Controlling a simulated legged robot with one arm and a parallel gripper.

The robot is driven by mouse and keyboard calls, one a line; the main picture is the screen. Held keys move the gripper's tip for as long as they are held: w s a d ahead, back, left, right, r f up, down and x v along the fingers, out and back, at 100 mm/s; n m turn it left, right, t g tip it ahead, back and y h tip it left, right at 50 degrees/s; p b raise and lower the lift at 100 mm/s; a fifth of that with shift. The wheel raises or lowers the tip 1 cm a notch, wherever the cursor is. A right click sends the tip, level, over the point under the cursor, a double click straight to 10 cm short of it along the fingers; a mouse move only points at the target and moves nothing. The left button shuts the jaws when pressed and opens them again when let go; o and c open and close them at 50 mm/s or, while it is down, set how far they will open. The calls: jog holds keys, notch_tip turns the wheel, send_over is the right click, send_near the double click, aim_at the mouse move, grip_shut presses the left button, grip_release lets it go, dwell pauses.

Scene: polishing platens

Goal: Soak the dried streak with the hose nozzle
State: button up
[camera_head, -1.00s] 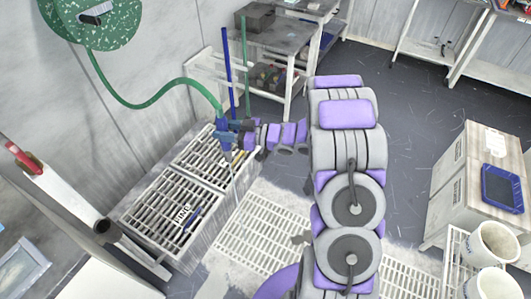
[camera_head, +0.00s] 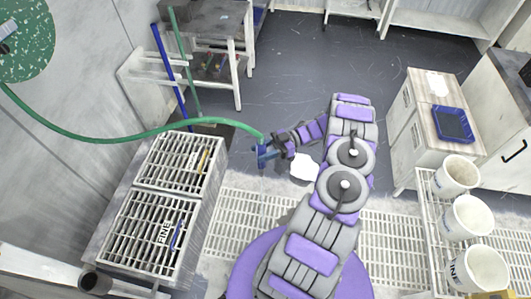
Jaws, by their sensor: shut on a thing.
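My gripper (camera_head: 281,148) is shut on the blue hose nozzle (camera_head: 265,157), which hangs above the floor just right of the slatted rack. The green hose (camera_head: 140,136) runs from the nozzle to the reel at the upper left. I cannot tell which patch, if either, is the dried streak. No water shows at the nozzle.
The green speckled reel (camera_head: 28,45) is on the left wall. The slatted rack (camera_head: 150,222) stands at the left. The cabinet (camera_head: 408,120) carries a blue tray (camera_head: 454,124). White buckets (camera_head: 467,217) stand on a rack at the right. The dark floor behind my gripper is clear.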

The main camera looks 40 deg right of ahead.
jog(key=shift+s+d+f, duration=0.25)
jog(key=shift+s+f, duration=0.05)
jog(key=shift+s, duration=0.1)
jog(key=w+a+r+p, duration=0.3)
jog(key=w+a+r, duration=0.3)
jog(key=w+a, duration=0.55)
jog(key=w+a+r+p, duration=0.3)
jog(key=w+a+r, duration=0.45)
jog(key=a, duration=0.65)
jog(key=s+a+r+p, duration=0.1)
jog(key=s+a+r, duration=0.1)
jog(key=a, duration=0.7)
jog(key=s+a+r+p, duration=0.2)
jog(key=a, duration=0.7)
jog(key=s+a+r+p, duration=0.2)
jog(key=a, duration=0.7)
jog(key=shift+r, duration=0.2)
jog(key=shift+a, duration=0.1)
